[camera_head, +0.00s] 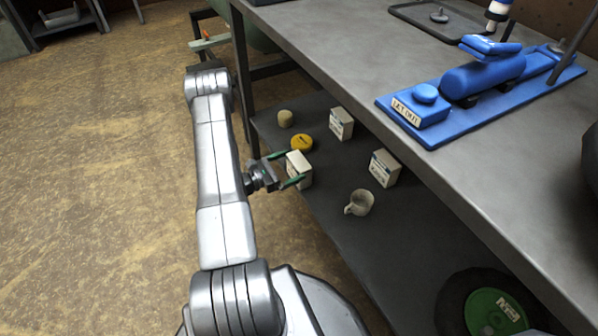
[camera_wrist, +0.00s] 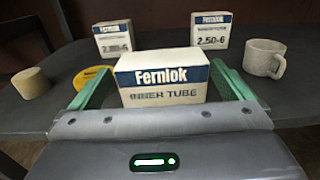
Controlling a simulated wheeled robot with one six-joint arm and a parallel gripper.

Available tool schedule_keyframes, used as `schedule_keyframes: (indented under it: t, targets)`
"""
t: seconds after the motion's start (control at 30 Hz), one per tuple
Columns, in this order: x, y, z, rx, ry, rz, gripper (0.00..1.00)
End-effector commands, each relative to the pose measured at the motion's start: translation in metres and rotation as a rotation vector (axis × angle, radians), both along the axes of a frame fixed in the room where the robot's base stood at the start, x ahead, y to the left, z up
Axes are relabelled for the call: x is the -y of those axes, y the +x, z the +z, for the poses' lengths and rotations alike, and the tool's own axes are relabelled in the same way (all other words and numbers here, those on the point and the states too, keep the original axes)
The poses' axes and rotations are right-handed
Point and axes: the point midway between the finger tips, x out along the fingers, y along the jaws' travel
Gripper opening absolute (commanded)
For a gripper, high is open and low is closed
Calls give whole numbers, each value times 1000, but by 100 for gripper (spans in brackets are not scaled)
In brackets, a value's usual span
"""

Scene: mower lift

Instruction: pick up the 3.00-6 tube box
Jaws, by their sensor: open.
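A white and blue Fernlok inner tube box (camera_wrist: 162,78) stands between the open fingers of my gripper (camera_head: 293,168). In the head view the same box (camera_head: 299,170) is on the lower shelf. Its size marking is hidden below the gripper body in the wrist view, so I cannot read whether it is 3.00-6. The green fingers lie along both sides of the box, and I cannot tell whether they touch it. Behind stand two similar boxes: the left one (camera_wrist: 113,40) has a blurred size ending in -6, and the right one (camera_wrist: 211,31) reads 2.50-6.
The lower shelf (camera_head: 335,215) also bears a mug (camera_head: 360,202), a yellow round item (camera_head: 302,143) and a tan cylinder (camera_head: 285,118). The tabletop (camera_head: 345,65) overhangs the shelf. A wheel with a green hub (camera_head: 495,312) is at the lower right.

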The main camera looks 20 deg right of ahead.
Motion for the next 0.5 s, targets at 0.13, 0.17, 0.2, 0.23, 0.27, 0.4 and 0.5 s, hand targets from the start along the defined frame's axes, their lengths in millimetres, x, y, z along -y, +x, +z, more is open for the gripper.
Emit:
schedule_keyframes:
  t: [0.13,0.17,0.2,0.23,0.27,0.4,0.5]
  targets:
    - [22,-1,-3,1,0,-5,100]
    - [26,0,-2,1,0,-4,100]
    - [30,0,-2,1,0,-5,100]
    - [32,0,-2,1,0,-4,100]
    - [34,1,-2,1,0,-3,100]
    - [38,1,0,0,0,-1,100]
    - [38,1,0,-1,0,-1,100]
